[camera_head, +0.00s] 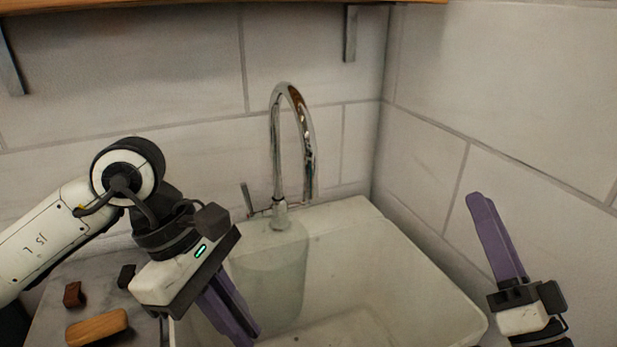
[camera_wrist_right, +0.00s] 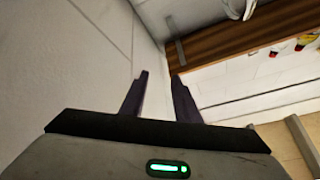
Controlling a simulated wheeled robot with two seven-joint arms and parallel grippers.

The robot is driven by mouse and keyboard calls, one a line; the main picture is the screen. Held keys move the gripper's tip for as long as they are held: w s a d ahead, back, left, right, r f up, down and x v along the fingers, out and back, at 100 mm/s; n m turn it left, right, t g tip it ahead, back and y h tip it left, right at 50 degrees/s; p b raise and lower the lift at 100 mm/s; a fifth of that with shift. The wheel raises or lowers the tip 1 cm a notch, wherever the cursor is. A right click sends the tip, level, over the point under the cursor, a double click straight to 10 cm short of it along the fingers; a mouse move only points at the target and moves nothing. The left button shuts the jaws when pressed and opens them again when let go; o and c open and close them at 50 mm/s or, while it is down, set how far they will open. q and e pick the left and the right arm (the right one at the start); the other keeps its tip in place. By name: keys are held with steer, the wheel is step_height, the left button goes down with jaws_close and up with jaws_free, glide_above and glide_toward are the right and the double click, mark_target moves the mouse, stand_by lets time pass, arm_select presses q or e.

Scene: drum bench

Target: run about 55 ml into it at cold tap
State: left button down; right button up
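The chrome tap (camera_head: 306,130) stands on the sink's back rim, its high neck curving over to the right. A small lever (camera_head: 247,198) is at its left. I see no water at the spout. A grey-green patch (camera_head: 275,285) shows in the sink below the tap; I cannot tell whether it is a see-through vessel or a mark on the wall.
The pale sink (camera_head: 425,270) sits in a corner of tiled walls. A grey counter (camera_head: 52,305) at the left holds a wooden block (camera_head: 97,327), a small brown block (camera_head: 74,294) and a dark piece (camera_head: 126,276). A wooden shelf (camera_head: 200,5) runs above.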

steer(key=w+a+r+n+g, duration=0.15)
steer(key=w+a, duration=0.25)
steer(key=w, duration=0.6)
steer(key=w+a+r+n+g, duration=0.1)
steer(key=w+a+n+g, duration=0.2)
steer(key=w, duration=0.8)
steer(key=w+a+r+n+g+y, duration=0.2)
steer(key=a+r+n+g+y, duration=0.1)
steer(key=a+r+n, duration=0.4)
steer(key=w+a+r+n+g+y, duration=0.1)
steer(key=a+r+n+g+y, duration=0.3)
steer(key=a, duration=0.6)
steer(key=d+f+g, duration=0.2)
steer(key=f+g, duration=0.1)
steer(key=f, duration=0.7)
steer(key=d+f+g, duration=0.2)
steer(key=d+f, duration=0.1)
steer(key=f, duration=0.7)
steer(key=shift+x, duration=3.85)
steer(key=shift+s+f, duration=0.1)
